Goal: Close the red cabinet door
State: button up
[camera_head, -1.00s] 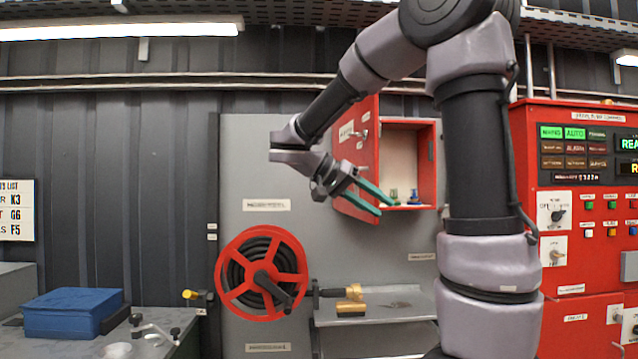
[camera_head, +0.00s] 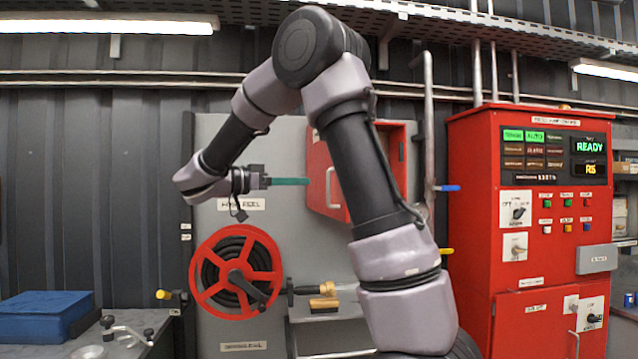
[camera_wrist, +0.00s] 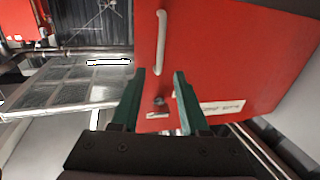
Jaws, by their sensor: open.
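The red cabinet door (camera_head: 318,160) stands ajar at the upper middle of the head view, with a pale handle on its face. My arm hides its right part and most of the cabinet opening. The cabinet body (camera_head: 398,150) shows to the right of my arm. My gripper (camera_head: 306,181) is open and empty, its green fingers pointing right at the door's left part. In the wrist view the door (camera_wrist: 235,55) fills the upper right, with its white handle (camera_wrist: 160,42) just beyond the fingers (camera_wrist: 158,78). I cannot tell whether the fingertips touch the door.
A red hose reel (camera_head: 236,274) hangs on the grey panel below my gripper. A shelf with a brass nozzle (camera_head: 324,299) is below the cabinet. A red control panel (camera_head: 520,220) stands at the right. Blue and yellow valve levers are between cabinet and panel.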

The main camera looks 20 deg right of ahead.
jog(key=d, duration=0.7)
grip_shut()
dwell(1.3)
